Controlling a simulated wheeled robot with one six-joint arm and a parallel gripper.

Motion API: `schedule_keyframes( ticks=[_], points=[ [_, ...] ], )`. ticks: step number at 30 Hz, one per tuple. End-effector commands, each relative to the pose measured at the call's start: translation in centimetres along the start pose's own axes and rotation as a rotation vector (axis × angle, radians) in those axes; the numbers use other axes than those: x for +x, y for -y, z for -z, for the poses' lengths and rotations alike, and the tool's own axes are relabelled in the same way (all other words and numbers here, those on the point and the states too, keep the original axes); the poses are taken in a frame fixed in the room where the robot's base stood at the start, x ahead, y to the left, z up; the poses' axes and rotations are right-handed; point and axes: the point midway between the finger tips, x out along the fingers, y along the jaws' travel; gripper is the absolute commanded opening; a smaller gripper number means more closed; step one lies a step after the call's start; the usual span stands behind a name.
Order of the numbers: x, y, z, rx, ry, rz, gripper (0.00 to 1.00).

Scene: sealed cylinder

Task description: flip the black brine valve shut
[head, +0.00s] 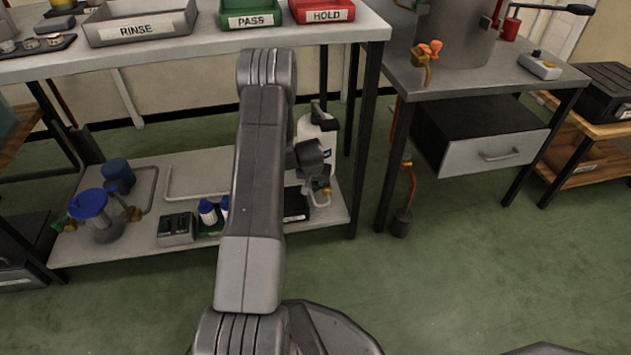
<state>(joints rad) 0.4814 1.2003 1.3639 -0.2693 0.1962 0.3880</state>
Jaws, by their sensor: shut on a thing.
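My gripper (320,187) reaches down to the lower shelf of the left bench. It is shut on a small part at a brass-coloured fitting (326,191), in front of a white bottle (327,142) with a black top. A grey bent pipe (321,203) shows just below the fitting. The part between the jaws is too small and too covered to make out. I cannot clearly tell the black brine valve's handle or its position, as my wrist and arm cover much of this spot.
The lower shelf (190,165) also holds a blue-topped valve body (90,204), a blue cup (119,174) and blue-capped bottles (208,212). A bench leg (363,150) stands right of my gripper. A tank (455,35) stands on the right bench. The green floor in front is clear.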

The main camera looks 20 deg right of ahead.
Motion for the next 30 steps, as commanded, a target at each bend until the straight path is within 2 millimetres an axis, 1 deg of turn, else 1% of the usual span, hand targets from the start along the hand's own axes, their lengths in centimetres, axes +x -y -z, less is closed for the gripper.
schedule_keyframes(
  ticks=[14, 25, 30],
  points=[
    [0.2, 0.7, 0.6, 0.148, 0.001, -0.061, 0.02],
    [0.6, 1.3, 1.5, 0.338, -0.001, -0.139, 0.02],
    [0.7, 1.4, 1.7, 0.387, -0.002, -0.159, 0.02]
  ],
)
